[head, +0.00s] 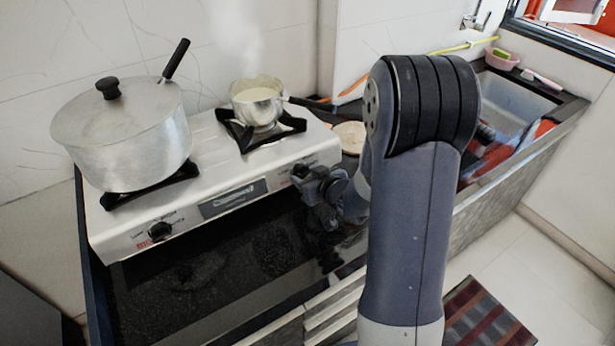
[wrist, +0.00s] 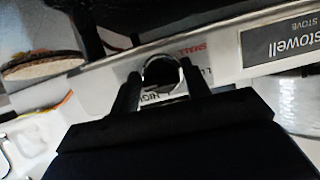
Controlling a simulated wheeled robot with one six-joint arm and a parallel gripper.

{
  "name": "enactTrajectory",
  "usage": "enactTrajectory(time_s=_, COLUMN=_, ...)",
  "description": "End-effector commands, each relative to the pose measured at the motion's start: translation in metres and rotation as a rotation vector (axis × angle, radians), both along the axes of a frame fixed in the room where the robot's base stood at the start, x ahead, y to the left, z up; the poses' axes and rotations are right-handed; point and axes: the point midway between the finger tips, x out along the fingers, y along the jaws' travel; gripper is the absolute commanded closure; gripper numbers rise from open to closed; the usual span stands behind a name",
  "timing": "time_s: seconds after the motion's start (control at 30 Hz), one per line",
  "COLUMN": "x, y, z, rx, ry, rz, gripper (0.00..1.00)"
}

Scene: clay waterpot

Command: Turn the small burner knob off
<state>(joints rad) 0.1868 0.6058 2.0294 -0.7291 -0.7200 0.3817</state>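The small burner knob (wrist: 161,73) is a dark round knob with a pale, shiny rim on the stove's front panel, near the red print. In the wrist view my gripper (wrist: 161,77) has one finger on each side of it, with the fingers apart. I cannot tell whether the fingertips touch the knob. In the head view my gripper (head: 306,186) is at the right end of the stove front and hides this knob. The small steaming pot (head: 257,104) stands on the right burner (head: 232,128) of the white stove (head: 213,150).
A large lidded pot (head: 130,140) stands on the left burner. The other stove knob (head: 160,231) is below it. The small pot's handle (head: 310,103) points right. A dark counter (head: 200,285) runs in front, with a sink (head: 515,100) at right.

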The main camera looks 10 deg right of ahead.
Motion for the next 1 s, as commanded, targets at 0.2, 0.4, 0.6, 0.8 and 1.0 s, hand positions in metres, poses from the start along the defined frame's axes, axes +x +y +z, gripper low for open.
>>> enactTrajectory(time_s=0.2, x=0.0, y=0.0, z=0.0, rx=-0.001, ry=0.0, rz=0.0, gripper=0.39)
enactTrajectory(time_s=0.4, x=0.0, y=0.0, z=0.0, rx=-0.001, ry=0.0, rz=0.0, gripper=0.39)
enactTrajectory(time_s=0.6, x=-0.012, y=-0.005, z=0.007, rx=-0.002, ry=-0.003, rz=-0.001, gripper=0.39)
enactTrajectory(time_s=0.8, x=-0.044, y=-0.016, z=0.023, rx=-0.002, ry=-0.003, rz=-0.003, gripper=0.39)
enactTrajectory(time_s=1.0, x=-0.074, y=-0.025, z=0.037, rx=-0.002, ry=-0.002, rz=-0.003, gripper=0.39)
